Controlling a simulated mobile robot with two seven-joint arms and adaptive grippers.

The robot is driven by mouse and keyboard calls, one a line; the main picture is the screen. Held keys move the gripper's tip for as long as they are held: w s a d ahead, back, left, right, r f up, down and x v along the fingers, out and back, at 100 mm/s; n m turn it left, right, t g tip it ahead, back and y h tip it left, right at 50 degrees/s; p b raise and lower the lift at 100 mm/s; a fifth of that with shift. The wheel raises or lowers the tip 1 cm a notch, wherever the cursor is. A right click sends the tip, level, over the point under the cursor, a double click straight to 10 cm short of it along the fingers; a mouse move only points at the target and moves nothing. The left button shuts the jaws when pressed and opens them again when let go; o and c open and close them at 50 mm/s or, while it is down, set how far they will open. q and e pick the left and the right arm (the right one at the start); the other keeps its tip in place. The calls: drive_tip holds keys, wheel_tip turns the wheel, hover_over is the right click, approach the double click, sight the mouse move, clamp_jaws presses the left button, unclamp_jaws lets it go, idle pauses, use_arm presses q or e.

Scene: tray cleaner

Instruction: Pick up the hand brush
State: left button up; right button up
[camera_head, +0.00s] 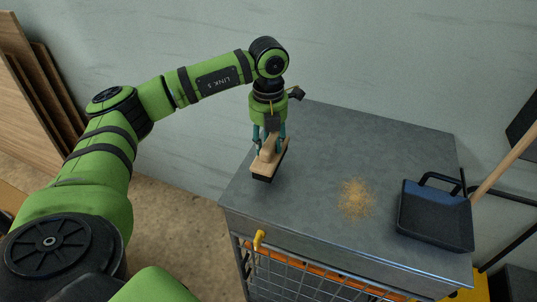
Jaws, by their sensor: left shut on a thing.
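The hand brush (267,164) has a light wooden body with dark bristles below. It is at the left part of the grey cabinet top. My left gripper (268,146) comes down from above and is shut on the brush's wooden part. The bristles are close to the top surface; I cannot tell whether they touch it. My right gripper is not in view.
The grey cabinet top (330,140) carries a pile of tan crumbs (356,199) and a dark dustpan (435,222) at the right. A wooden pole (505,160) leans at the right edge. The back of the top is clear. Wooden boards (35,80) stand at the left.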

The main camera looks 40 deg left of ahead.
use_arm(q)
drive_tip(key=w+d+r+b, duration=0.2)
drive_tip(key=d+r, duration=0.5)
drive_tip(key=d, duration=0.4)
drive_tip(key=shift+w+d+b, duration=0.25)
drive_tip(key=shift+w+b, duration=0.1)
drive_tip(key=shift+b, duration=0.5)
